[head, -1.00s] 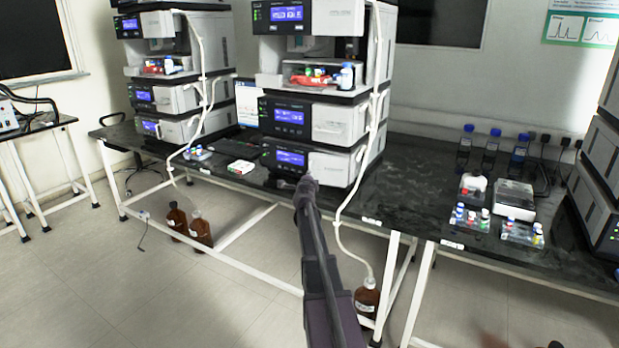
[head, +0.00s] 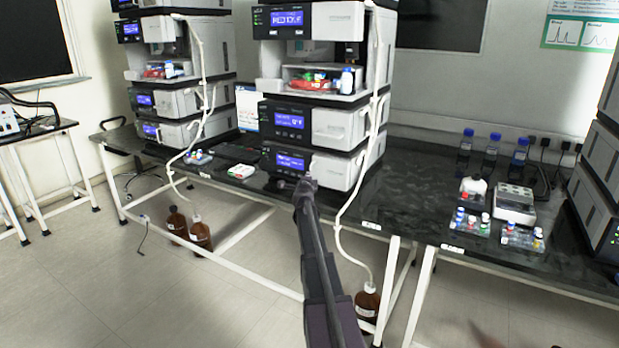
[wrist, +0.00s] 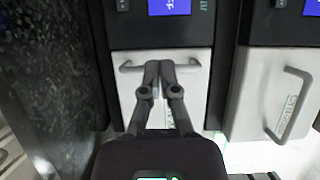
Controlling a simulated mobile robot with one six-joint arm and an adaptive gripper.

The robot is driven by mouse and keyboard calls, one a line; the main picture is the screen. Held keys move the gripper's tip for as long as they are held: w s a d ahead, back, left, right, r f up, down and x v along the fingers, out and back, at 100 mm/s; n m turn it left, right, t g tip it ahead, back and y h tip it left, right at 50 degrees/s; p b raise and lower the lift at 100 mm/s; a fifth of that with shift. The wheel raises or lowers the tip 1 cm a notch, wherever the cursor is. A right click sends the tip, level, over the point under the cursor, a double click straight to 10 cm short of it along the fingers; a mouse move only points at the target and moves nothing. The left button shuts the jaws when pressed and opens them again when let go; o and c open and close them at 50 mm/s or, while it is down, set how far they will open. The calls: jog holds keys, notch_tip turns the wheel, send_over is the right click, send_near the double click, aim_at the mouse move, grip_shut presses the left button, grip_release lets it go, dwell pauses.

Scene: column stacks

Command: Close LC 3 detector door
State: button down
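The middle instrument stack (head: 341,125) stands on the black bench, with dark display panels and white front doors. My gripper (head: 306,184) is in front of its lowest module, at the white door (head: 334,170). In the wrist view my gripper (wrist: 159,68) has its two dark fingers together, with the tips over the middle of a handle (wrist: 128,68) on a white door (wrist: 186,92). Whether the tips touch the handle is unclear. A second white door (wrist: 252,95) with a grey handle (wrist: 297,103) is to the right. I cannot read which unit is LC 3.
Another stack (head: 181,100) stands to the left, and a third (head: 600,185) at the right edge. White tubing (head: 345,215) hangs in front of the bench to a brown bottle (head: 367,302). Vial trays (head: 470,221) and blue-capped bottles sit on the right bench (head: 420,190).

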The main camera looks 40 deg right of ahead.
jog(key=w+a+v, duration=0.2)
jog(key=v, duration=1.1)
jog(key=shift+a, duration=0.25)
